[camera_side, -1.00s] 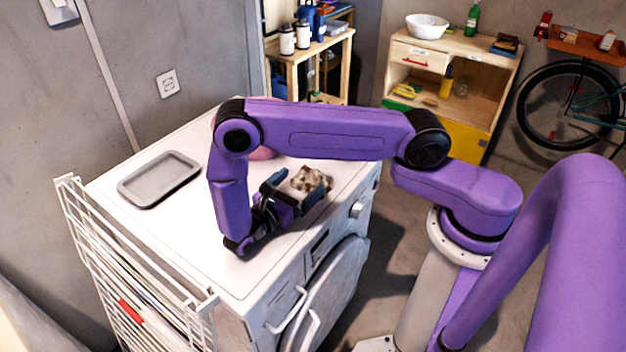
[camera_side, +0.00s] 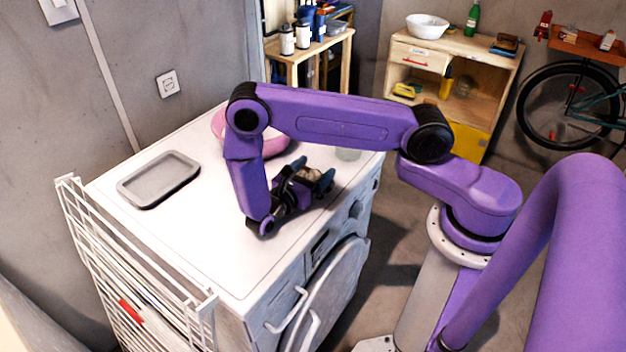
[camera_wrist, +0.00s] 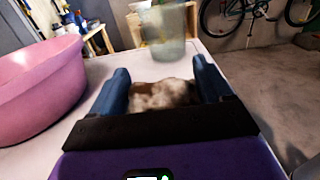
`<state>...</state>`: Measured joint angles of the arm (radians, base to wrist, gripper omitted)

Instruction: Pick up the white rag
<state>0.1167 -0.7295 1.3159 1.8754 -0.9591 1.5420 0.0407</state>
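The rag (camera_wrist: 163,94) is a crumpled off-white cloth with brown stains, lying on top of the white washing machine (camera_side: 190,245). In the side view only a small part of the rag (camera_side: 309,174) shows, between the fingers. My gripper (camera_side: 314,174) is low over the machine top, tilted, with its blue fingers apart. In the wrist view my gripper (camera_wrist: 161,78) has one finger on each side of the rag, open. The rag's near part is hidden behind the gripper's dark body. I cannot tell whether a finger touches it.
A pink basin (camera_wrist: 38,85) stands left of the fingers in the wrist view. A translucent cup (camera_wrist: 168,48) stands just beyond the rag. A grey tray (camera_side: 160,178) lies at the machine's left side, with a white drying rack (camera_side: 130,265) along that edge.

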